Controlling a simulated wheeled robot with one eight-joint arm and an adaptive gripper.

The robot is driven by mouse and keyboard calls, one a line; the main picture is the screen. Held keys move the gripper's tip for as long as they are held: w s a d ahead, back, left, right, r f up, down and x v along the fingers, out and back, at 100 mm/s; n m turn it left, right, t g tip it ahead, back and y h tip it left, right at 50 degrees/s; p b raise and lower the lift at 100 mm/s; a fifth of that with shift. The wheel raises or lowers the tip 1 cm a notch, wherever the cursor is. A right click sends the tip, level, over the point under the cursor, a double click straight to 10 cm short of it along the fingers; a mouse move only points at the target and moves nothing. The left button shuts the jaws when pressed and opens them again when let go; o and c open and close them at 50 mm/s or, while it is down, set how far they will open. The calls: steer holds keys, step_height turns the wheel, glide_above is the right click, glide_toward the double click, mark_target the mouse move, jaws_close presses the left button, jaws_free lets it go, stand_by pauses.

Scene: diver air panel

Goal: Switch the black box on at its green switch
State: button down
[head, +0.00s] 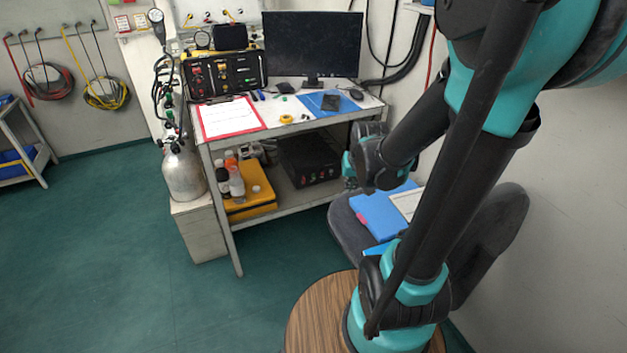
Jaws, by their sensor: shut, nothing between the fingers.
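A black box (309,160) sits on the lower shelf of the desk, with small controls along its front too small to tell apart. I cannot make out a green switch on it. A black panel case (224,76) with red and green knobs stands on the desktop at the left. My gripper (349,178) is just right of the black box in the picture, at the desk's right front leg. It is shut and empty, apart from the box as far as I can see; its fingertips are small and partly hidden by my wrist.
The desk (290,128) carries a monitor (313,45), a red clipboard (230,118) and a blue pad (330,103). Bottles and a yellow case (249,201) share the lower shelf. A chair with blue folders (384,212) stands below my forearm. Floor is clear at left.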

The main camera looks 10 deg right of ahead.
mark_target(313, 176)
steer(key=w+f+m, duration=0.1)
steer(key=w+f, duration=0.3)
steer(key=w, duration=0.5)
steer(key=w+a+f+t, duration=0.1)
steer(key=w+f, duration=0.2)
steer(key=w, duration=0.6)
steer(key=w+f+m, duration=0.1)
steer(key=w+f, duration=0.3)
steer(key=w, duration=0.5)
steer(key=w+f+m, duration=0.1)
steer(key=w+f, duration=0.5)
steer(key=f, duration=0.6)
steer(key=w+f+m+t+y, duration=0.1)
steer(key=w+f, duration=0.4)
steer(key=f, duration=0.7)
steer(key=shift+w+a+f, duration=0.3)
steer(key=shift+w+a, duration=0.1)
steer(key=shift+a, duration=0.05)
steer(key=shift+w, duration=0.1)
steer(key=shift+w+a+f, duration=0.15)
steer(key=shift+w+a, duration=0.3)
steer(key=shift+w, duration=0.9)
steer(key=shift+w+a+f, duration=0.2)
steer(key=shift+w+a, duration=0.25)
steer(key=shift+w, duration=0.9)
steer(key=shift+w+a+f, duration=0.15)
steer(key=shift+w+a, duration=0.3)
steer(key=shift+w, duration=0.9)
steer(key=shift+w, duration=0.15)
